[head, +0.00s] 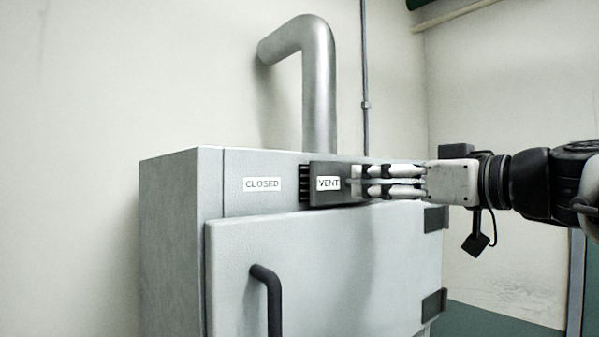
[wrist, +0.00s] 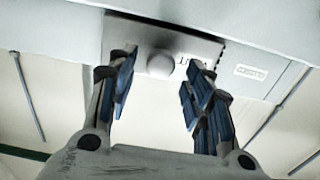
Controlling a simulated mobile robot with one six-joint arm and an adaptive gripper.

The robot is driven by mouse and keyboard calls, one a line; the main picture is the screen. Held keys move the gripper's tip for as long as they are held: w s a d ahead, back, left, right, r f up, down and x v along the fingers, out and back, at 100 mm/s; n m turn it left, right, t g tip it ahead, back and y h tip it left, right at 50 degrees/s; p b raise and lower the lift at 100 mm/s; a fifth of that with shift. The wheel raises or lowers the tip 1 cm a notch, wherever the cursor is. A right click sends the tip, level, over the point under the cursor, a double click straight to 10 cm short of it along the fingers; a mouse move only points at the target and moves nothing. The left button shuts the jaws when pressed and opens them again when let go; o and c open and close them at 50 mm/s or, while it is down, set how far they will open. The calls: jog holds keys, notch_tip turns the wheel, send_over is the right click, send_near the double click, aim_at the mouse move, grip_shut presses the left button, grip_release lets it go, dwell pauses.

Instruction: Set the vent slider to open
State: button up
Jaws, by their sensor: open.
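The vent slider (head: 319,196) is a dark grey plate with a ridged left end and a white VENT label, on the top front strip of a grey cabinet. A white CLOSED label (head: 262,184) shows uncovered to its left. My gripper (head: 358,183) reaches in from the right, its fingertips at the slider's right part. In the wrist view, the slider plate (wrist: 205,50) carries a round pale knob (wrist: 160,64). My gripper (wrist: 160,78) is open there, with its fingers on either side of the knob; contact cannot be told. My fingers hide the strip's right part in the head view.
The cabinet (head: 170,240) has a door (head: 340,270) below the slider, with a black bar handle (head: 268,295) standing out from it. A metal duct (head: 319,100) rises behind the cabinet's top. The space in front of the strip's left part looks clear.

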jog(key=shift+x, duration=1.2)
jog(key=shift+c, duration=0.4)
grip_shut()
